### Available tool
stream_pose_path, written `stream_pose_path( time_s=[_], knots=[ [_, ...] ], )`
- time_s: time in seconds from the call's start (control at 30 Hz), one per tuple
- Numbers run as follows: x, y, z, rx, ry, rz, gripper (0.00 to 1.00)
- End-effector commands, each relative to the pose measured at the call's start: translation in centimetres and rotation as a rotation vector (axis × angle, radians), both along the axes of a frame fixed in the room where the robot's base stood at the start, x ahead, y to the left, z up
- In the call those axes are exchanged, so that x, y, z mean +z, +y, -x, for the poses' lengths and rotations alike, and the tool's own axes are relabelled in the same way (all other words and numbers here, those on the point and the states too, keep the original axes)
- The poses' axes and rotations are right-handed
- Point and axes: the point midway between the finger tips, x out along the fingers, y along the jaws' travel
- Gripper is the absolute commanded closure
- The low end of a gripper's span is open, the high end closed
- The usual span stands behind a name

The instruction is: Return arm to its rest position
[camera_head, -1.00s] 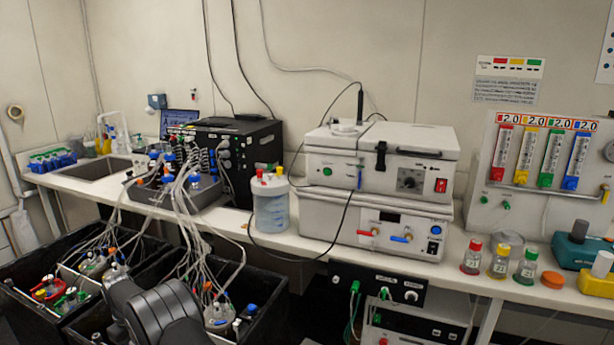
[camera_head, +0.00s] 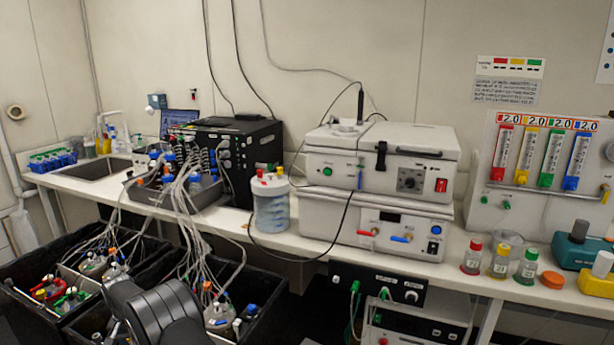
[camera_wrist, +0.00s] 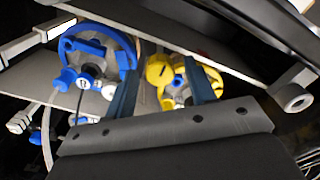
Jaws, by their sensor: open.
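My gripper (camera_wrist: 164,98) shows in the wrist view with its two dark fingers apart and nothing between them. Beyond the fingers are a vessel top with a blue ring (camera_wrist: 125,52) at the left and one with a yellow clamp (camera_wrist: 158,72) at the right. The fingers overlap part of the view of both; I cannot tell how far off they are. In the head view a dark link of my arm (camera_head: 160,312) shows at the bottom, among the black bins. My gripper itself is not visible there.
Black bins (camera_head: 262,312) hold vessels with colored caps, and many tubes run up to a black controller (camera_head: 250,150). White stacked units (camera_head: 380,190) stand on the bench. Capped bottles (camera_head: 499,262) stand at the right. Open air lies above the bins' right side.

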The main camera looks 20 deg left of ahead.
Motion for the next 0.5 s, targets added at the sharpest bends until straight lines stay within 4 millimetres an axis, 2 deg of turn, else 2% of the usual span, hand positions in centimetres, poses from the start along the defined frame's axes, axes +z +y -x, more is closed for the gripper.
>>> stream_pose_path(
  time_s=[0.33, 0.5],
  knots=[
    [0.0, 0.0, 0.0, -0.254, -0.001, -0.001, 0.5],
    [2.1, 0.0, 0.0, -0.25, -0.001, -0.002, 0.5]
  ],
)
